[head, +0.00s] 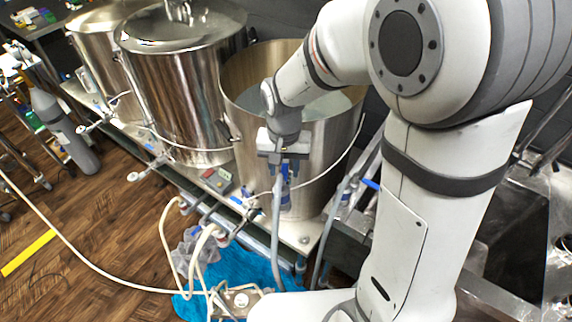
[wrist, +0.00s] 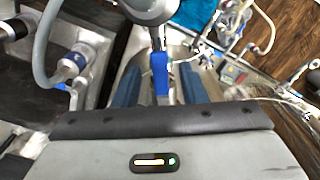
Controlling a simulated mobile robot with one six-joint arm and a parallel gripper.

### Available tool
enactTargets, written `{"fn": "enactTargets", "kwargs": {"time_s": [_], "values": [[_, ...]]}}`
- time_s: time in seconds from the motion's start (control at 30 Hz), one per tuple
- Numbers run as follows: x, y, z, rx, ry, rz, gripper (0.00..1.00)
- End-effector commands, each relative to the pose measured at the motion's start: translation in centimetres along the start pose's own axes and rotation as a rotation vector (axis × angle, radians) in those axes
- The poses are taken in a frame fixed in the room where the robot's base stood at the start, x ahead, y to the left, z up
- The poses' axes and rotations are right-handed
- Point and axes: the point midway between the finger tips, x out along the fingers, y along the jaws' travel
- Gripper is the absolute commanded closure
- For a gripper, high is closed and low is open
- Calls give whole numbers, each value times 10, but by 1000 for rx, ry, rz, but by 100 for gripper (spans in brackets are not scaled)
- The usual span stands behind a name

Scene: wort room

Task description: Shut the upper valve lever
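A blue valve lever (wrist: 161,74) shows in the wrist view, between and apart from the two blue fingers of my gripper (wrist: 160,86). It hangs below a round grey metal part. In the head view my gripper (head: 284,163) is at the front wall of the right-hand open kettle (head: 330,165), pointing down. Blue parts (head: 286,190) show just under it there; lever and fingertips are hard to tell apart. My gripper is open, with a gap on each side of the lever. Whether the lever's far end touches anything is not clear.
Two more steel kettles (head: 190,90) stand to the left. A grey hose (head: 277,235) runs down below my gripper. Another blue-handled valve (head: 370,184) is to the right. A pump (head: 240,299) and a blue cloth (head: 255,265) lie on the floor. Wooden floor at left is mostly free.

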Motion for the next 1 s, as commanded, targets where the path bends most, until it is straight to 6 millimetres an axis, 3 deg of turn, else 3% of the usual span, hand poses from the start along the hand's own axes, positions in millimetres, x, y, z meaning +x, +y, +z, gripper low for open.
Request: {"fn": "enactTargets", "kwargs": {"time_s": [0.1, 0.57, 1.0], "values": [[0, 0, 0, 0, 0, 0, 63], [-1, 0, 0, 1, 1, 0, 100], [-1, 3, -1, 11, 1, 0, 100]]}}
